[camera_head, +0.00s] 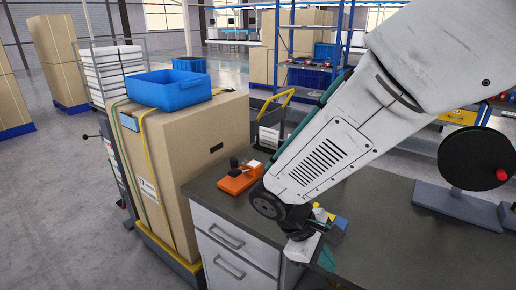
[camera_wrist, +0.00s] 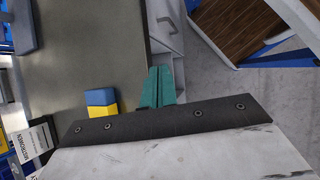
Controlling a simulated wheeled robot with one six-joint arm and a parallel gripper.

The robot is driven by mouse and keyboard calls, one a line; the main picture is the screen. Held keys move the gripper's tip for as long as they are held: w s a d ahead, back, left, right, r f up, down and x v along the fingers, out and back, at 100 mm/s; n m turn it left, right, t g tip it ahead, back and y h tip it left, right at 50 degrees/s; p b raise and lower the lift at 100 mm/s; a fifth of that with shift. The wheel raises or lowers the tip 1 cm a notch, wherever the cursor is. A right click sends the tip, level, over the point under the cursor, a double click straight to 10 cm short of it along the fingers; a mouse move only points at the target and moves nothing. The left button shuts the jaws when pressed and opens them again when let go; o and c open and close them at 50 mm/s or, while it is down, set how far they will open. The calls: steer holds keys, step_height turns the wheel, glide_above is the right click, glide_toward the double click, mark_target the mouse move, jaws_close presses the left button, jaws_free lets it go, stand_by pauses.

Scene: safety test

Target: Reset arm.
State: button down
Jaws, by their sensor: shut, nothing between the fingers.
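My arm reaches down from the upper right in the head view, over the dark worktop (camera_head: 400,235). My gripper shows its two teal fingers in the wrist view (camera_wrist: 158,86), pressed together with nothing between them. They are above the worktop's edge, beside the grey drawers. In the head view my wrist covers most of the gripper, and only a little teal (camera_head: 327,259) shows. A blue and yellow block (camera_wrist: 101,103) lies on the worktop close beside the fingers, apart from them.
An orange device (camera_head: 240,178) stands on the worktop left of my arm. A black disc on a grey stand (camera_head: 475,158) is at the right. A tall carton (camera_head: 190,155) with a blue bin (camera_head: 168,90) stands left of the worktop. The front right of the worktop is clear.

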steer(key=s+d+r+m+t+y, duration=0.1)
steer(key=s+d+r+m+y, duration=0.2)
steer(key=s+d+r+m, duration=0.2)
steer(key=s+d+r+m+t+y, duration=0.1)
steer(key=s+d+r+m+y, duration=0.2)
steer(key=s+d+r+m, duration=0.3)
step_height(320, 180, up, 5)
steer(key=shift+s+d+f+t+y, duration=0.1)
steer(key=shift+s+d+t+y, duration=0.2)
steer(key=shift+s+d, duration=0.25)
